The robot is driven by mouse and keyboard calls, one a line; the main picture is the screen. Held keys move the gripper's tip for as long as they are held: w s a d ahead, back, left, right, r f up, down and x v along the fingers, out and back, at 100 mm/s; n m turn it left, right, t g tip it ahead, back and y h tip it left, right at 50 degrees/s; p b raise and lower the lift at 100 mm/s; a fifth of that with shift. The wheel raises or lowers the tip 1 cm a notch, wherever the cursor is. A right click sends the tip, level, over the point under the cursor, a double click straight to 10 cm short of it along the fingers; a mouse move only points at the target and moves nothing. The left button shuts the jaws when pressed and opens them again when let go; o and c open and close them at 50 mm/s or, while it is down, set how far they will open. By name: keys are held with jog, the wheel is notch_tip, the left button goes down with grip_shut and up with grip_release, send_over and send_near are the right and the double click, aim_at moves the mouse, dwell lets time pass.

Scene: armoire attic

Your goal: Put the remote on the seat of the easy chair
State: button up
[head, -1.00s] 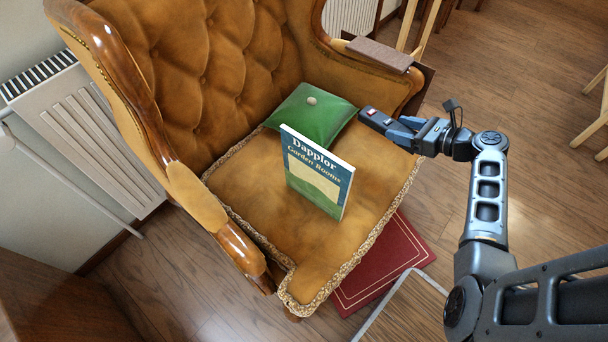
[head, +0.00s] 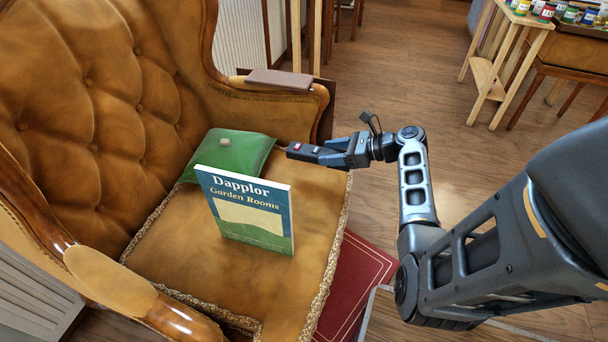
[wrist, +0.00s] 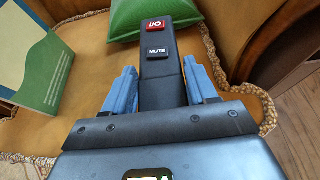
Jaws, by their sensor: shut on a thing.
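The remote (wrist: 158,75) is a dark bar with a red I/O button and a dark MUTE button. In the head view the remote (head: 303,151) sticks out level from my gripper (head: 335,155). My gripper is shut on it, with a blue finger on each side in the wrist view (wrist: 160,92). The easy chair is tufted and tan, with carved wooden arms. Its seat (head: 190,258) lies below and left of my gripper. The remote is above the seat's right part, near the green cushion; its exact height is hard to tell.
A book titled Dapplor Garden Rooms (head: 247,212) stands upright on the seat. A green cushion (head: 232,157) with a small pale object on it lies at the seat's back right. A brown flat item (head: 280,80) rests on the far arm. The front of the seat is bare.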

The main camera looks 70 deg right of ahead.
aim_at(309, 159)
jog(key=b+x, duration=0.1)
jog(key=x, duration=0.2)
jog(key=f+b+x, duration=0.1)
jog(key=x, duration=0.3)
jog(key=shift+s+a, duration=0.1)
jog(key=shift+s, duration=0.05)
notch_tip(309, 159, down, 4)
jog(key=shift+f+b, duration=0.1)
jog(key=shift+b, duration=1.1)
jog(key=o, duration=1.1)
jog(key=shift+s, duration=0.15)
jog(key=p+v, duration=0.4)
jog(key=v, duration=0.7)
jog(key=shift+s+r+p, duration=0.25)
jog(key=shift+r+p, duration=0.05)
jog(key=shift+p, duration=0.05)
